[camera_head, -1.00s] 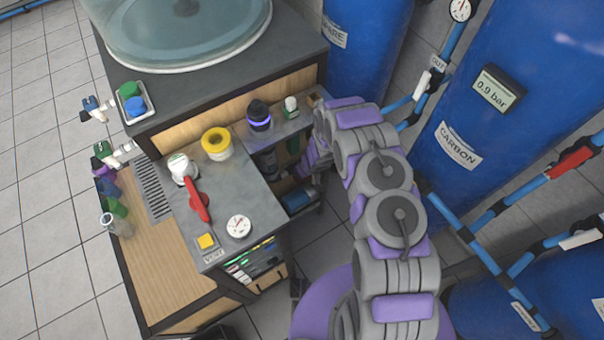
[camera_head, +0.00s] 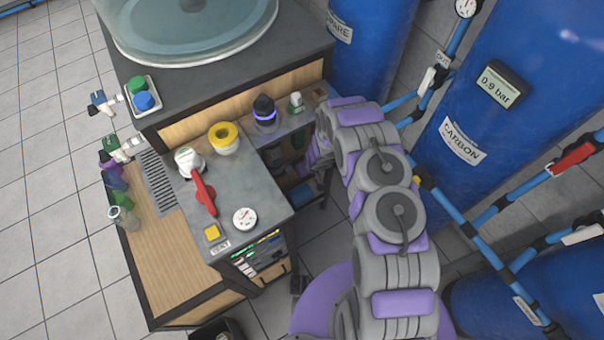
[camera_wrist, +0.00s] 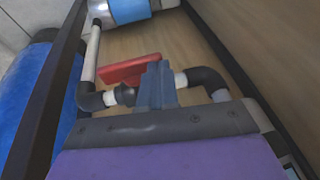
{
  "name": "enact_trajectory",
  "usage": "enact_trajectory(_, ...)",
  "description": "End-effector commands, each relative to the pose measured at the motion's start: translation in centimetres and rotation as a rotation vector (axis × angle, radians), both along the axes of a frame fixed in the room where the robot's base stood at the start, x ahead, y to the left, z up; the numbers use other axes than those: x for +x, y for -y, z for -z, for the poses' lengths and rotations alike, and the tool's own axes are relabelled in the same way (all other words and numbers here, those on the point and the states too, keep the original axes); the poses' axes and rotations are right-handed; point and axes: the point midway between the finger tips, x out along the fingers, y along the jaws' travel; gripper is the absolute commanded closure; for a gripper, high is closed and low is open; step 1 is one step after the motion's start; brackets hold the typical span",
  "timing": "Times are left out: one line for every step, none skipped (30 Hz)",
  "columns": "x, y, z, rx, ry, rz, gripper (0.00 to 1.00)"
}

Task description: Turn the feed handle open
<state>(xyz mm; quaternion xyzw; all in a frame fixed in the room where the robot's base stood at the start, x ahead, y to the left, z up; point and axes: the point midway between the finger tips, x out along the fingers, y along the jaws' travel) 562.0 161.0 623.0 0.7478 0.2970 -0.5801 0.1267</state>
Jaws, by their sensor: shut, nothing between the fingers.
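A red handle (camera_wrist: 128,70) shows in the wrist view, on a pipe run with white sections and black elbows inside a wood-lined cabinet space. It lies roughly along the pipe, slightly tilted. I cannot read a label on it. My gripper (camera_wrist: 157,72) is shut and empty, its blue-grey fingers in front of the handle's right end and the pipe. I cannot tell whether they touch the handle. In the head view my arm reaches down beside the bench, and I cannot make out the fingers there. Another red handle (camera_head: 204,194) sits on the bench top.
The bench (camera_head: 252,184) carries a gauge (camera_head: 245,219), a yellow button (camera_head: 212,233) and a yellow-topped jar (camera_head: 224,138). Blue tanks stand at the right; pipes there carry another red handle (camera_head: 573,158). A dark bar (camera_wrist: 48,85) runs close along the left in the wrist view. Tiled floor is free at left.

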Motion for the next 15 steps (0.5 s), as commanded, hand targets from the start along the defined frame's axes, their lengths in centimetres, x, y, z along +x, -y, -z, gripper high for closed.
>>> enact_trajectory(-0.1,0.1,-0.8,-0.001,0.001,0.000,1.00)
enact_trajectory(-0.1,0.3,-1.2,-0.002,0.001,0.000,1.00)
enact_trajectory(-0.2,0.4,-1.9,-0.002,0.001,0.001,1.00)
enact_trajectory(-0.3,0.6,-2.4,-0.003,0.001,0.001,1.00)
enact_trajectory(-0.4,0.7,-2.9,-0.003,0.001,0.001,1.00)
enact_trajectory(-0.5,0.9,-3.6,-0.002,0.002,0.001,1.00)
enact_trajectory(-0.6,1.1,-4.1,-0.002,0.002,0.001,1.00)
enact_trajectory(-0.6,1.2,-4.7,-0.002,0.002,0.001,1.00)
enact_trajectory(-0.7,1.5,-5.4,-0.002,0.002,0.002,1.00)
enact_trajectory(-0.8,1.7,-6.0,-0.002,0.002,0.002,1.00)
enact_trajectory(-0.9,1.8,-6.6,-0.002,0.001,0.002,1.00)
enact_trajectory(-1.1,2.1,-7.2,-0.002,0.000,0.001,1.00)
enact_trajectory(-1.2,2.3,-7.8,-0.001,0.001,0.002,1.00)
enact_trajectory(-1.2,2.5,-8.4,-0.001,0.001,0.003,1.00)
enact_trajectory(-1.3,2.7,-9.2,-0.001,0.003,0.003,1.00)
